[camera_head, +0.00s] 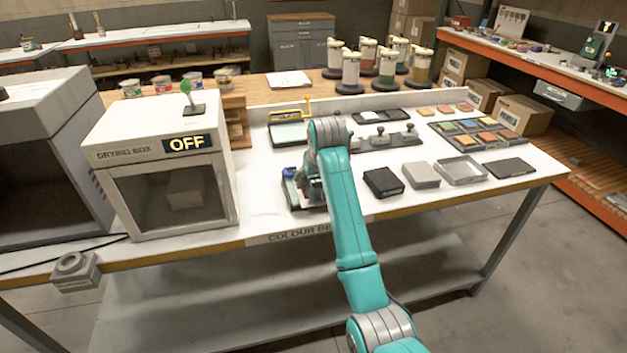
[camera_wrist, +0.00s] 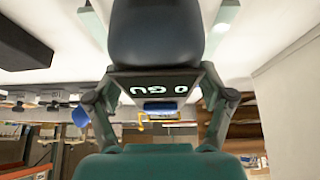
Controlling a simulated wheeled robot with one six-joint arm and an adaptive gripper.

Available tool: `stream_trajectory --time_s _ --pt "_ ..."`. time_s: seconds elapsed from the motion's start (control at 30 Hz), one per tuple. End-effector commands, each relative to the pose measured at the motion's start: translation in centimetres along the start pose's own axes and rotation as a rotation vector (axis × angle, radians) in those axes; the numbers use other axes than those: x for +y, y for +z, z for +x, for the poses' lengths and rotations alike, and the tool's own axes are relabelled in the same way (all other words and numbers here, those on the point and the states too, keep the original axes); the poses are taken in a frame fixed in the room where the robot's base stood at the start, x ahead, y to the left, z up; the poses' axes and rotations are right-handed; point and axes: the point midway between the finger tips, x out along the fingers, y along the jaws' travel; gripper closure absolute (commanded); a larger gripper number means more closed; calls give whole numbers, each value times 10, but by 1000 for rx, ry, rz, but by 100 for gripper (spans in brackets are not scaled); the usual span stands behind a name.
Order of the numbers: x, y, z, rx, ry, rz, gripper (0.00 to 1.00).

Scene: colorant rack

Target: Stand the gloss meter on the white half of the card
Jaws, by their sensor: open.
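The gloss meter (camera_wrist: 155,85) fills the upper middle of the wrist view. It is a dark rounded body with a lit display that reads 0 GU upside down. My gripper (camera_wrist: 158,22) is open, with one finger on each side of it and gaps between. In the head view my gripper (camera_head: 306,188) is low over the bench front, right of the drying box. My arm hides most of the meter there. A dark flat piece with a white left part (camera_head: 371,117) lies at the back of the bench and looks like the card, but I cannot be sure.
The drying box (camera_head: 160,170), marked OFF, stands left of my gripper. A black block (camera_head: 383,181), a grey block (camera_head: 421,175) and a grey tray (camera_head: 461,170) lie to the right. A yellow-handled frame (camera_head: 288,132) and a row of grey knobs (camera_head: 380,139) stand behind.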

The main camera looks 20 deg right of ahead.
Motion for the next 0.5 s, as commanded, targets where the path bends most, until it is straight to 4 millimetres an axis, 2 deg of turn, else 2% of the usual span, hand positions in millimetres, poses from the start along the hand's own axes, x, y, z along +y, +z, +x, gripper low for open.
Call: stream_trajectory --time_s 0.3,0.5 --pt "0 -1 -63 5 0 0 19" --pt "0 0 -94 3 0 0 19"
